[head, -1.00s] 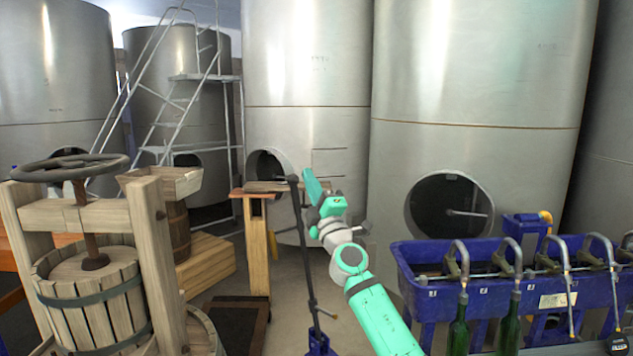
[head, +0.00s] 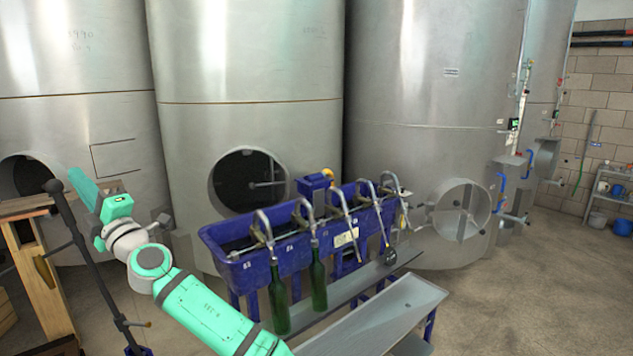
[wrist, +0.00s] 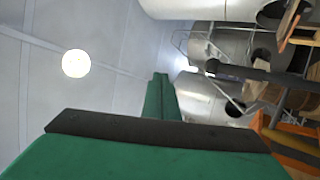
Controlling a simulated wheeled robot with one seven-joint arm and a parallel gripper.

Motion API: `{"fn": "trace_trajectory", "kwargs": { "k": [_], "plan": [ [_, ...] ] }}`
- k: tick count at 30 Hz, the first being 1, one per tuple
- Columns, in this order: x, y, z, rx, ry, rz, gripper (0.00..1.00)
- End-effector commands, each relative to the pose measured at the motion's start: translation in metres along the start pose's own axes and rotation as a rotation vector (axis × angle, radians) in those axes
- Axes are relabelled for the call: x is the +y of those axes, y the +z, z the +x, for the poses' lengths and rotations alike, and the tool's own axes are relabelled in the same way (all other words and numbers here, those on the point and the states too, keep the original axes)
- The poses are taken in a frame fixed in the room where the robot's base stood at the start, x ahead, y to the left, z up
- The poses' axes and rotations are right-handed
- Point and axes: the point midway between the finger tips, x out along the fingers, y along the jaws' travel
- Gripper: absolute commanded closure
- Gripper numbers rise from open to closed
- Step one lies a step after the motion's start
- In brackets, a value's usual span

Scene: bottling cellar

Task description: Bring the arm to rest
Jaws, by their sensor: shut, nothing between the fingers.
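My arm, teal and white, reaches up and left from the bottom of the head view. My gripper (head: 80,177) is at its end, pointing up and to the left, in front of the steel tanks. It is shut and holds nothing. In the wrist view my gripper (wrist: 160,80) shows as green fingers close together, with the ceiling and tanks beyond. It appears apart from everything around it, though a dark pole (head: 75,230) stands close to its left in the head view.
A blue bottle filler (head: 230,275) with several metal spouts stands right of my arm, with two green bottles (head: 279,300) under it. A wooden stand (head: 45,285) is at the left. Large steel tanks (head: 240,60) line the back. Open floor (head: 540,290) lies to the right.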

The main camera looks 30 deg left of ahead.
Motion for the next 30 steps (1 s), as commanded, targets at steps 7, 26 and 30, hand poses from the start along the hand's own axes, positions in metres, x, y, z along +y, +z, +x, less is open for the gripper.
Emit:
{"fn": "trace_trajectory", "kwargs": {
  "k": [7,26,30],
  "plan": [
    [-0.012,0.012,-0.020,-0.025,0.011,0.065,1.00],
    [-0.076,0.099,-0.215,-0.279,0.199,0.515,1.00],
    [-0.089,0.113,-0.267,-0.348,0.255,0.595,1.00]
  ]
}}
